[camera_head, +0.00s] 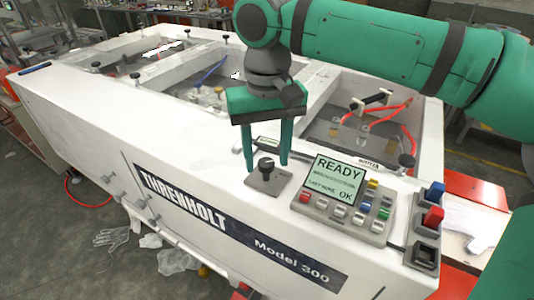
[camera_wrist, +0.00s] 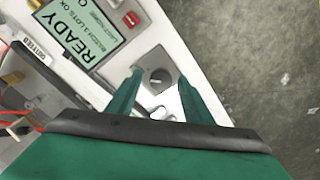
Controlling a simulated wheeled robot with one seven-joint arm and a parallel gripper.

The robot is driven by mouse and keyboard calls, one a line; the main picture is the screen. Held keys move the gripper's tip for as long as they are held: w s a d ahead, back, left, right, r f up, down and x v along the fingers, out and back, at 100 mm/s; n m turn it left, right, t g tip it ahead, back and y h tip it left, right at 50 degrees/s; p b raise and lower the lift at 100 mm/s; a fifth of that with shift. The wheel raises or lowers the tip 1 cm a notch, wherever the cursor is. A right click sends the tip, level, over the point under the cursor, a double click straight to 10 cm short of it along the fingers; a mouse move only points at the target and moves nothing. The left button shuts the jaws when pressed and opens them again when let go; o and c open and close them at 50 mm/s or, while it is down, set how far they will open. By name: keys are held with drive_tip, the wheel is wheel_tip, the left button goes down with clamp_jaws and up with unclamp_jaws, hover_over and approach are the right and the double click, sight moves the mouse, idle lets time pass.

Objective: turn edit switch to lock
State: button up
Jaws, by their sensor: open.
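A black rotary knob on a square grey plate, taken as the edit switch (camera_head: 266,168), sits on the white machine top, left of the display panel. It also shows in the wrist view (camera_wrist: 157,79) with a short light mark on its top; no lock lettering can be read. My gripper (camera_head: 267,163) points down over the plate, its green fingers on either side of the knob in the picture. In the wrist view my gripper (camera_wrist: 160,82) is open, with a gap between each finger and the knob. Exact fingertip height against the knob is unclear.
The READY display (camera_head: 336,176) and its coloured buttons stand right of the knob. Blue and red rocker switches (camera_head: 433,216) stand at the right end. Open wells with red hoses (camera_head: 407,130) lie behind. The machine's front edge drops to the floor near the knob.

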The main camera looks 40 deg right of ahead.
drive_tip(key=c, duration=1.1)
drive_tip(key=shift+o, duration=0.2)
drive_tip(key=shift+n, duration=0.4)
drive_tip(key=n, duration=0.3)
drive_tip(key=shift+w+a+n, duration=0.1)
drive_tip(key=shift+w+n, duration=0.05)
drive_tip(key=shift+n, duration=0.15)
drive_tip(key=n, duration=0.4)
drive_tip(key=shift+n, duration=0.3)
drive_tip(key=n, duration=0.4)
drive_tip(key=shift+s, duration=0.2)
drive_tip(key=shift+w+n, duration=0.1)
drive_tip(key=shift+n, duration=2.4)
